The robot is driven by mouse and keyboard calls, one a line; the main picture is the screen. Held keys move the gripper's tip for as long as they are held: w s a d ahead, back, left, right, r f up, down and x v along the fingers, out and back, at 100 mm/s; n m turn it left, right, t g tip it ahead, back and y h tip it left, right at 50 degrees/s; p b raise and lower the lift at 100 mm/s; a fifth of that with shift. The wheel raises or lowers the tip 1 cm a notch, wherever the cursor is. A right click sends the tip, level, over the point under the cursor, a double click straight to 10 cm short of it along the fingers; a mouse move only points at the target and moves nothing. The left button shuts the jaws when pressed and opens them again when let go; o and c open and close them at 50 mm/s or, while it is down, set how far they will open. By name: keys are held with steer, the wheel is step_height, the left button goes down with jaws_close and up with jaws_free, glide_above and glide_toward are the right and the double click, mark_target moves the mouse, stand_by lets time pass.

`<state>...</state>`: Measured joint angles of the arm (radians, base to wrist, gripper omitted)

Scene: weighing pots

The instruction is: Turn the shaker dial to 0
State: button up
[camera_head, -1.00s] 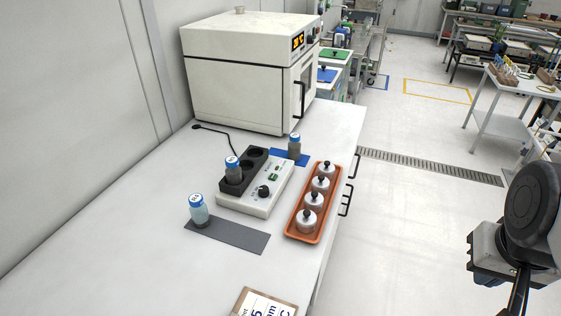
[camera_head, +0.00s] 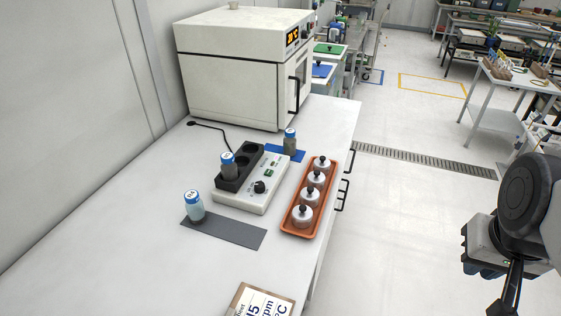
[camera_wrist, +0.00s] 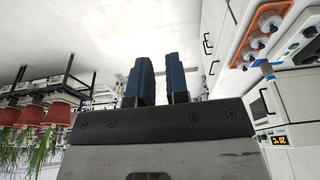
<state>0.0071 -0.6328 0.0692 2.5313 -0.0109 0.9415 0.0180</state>
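The shaker (camera_head: 235,201) is a white box on the bench with a black block of round wells on top. Its dial (camera_head: 259,187) is a black knob on the sloped front panel, beside a small green switch. The dial's setting is too small to read. The dial also shows at the right edge of the wrist view (camera_wrist: 309,32). My gripper (camera_wrist: 161,82) has two dark blue fingers with a gap between them and nothing held. It is far from the dial; in the head view my arm shows at the right, over the floor.
An orange tray (camera_head: 303,233) of lidded pots sits right of the shaker. An oven (camera_head: 232,90) stands behind. The front bench is mostly clear.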

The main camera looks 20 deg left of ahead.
steer(key=o, duration=0.5)
steer(key=shift+w+a, duration=0.25)
steer(key=shift+w, duration=0.3)
steer(key=shift+c, duration=0.2)
steer(key=o, duration=0.4)
steer(key=shift+n+t, duration=0.3)
steer(key=shift+n, duration=0.2)
steer(key=w+a, duration=0.2)
steer(key=w, duration=0.1)
steer(key=w+a, duration=0.2)
steer(key=w, duration=0.2)
steer(key=w+a, duration=0.3)
steer(key=w, duration=0.1)
steer(key=shift+f, duration=0.3)
steer(key=n+t+y, duration=0.1)
steer(key=n+y, duration=0.1)
steer(key=n, duration=0.2)
glide_toward(259, 184)
steer(key=shift+w+f, duration=0.3)
steer(key=shift+f, duration=0.35)
steer(key=shift+f, duration=0.1)
steer(key=shift+x, duration=3.8)
steer(key=shift+c, duration=0.3)
steer(key=c, duration=0.9)
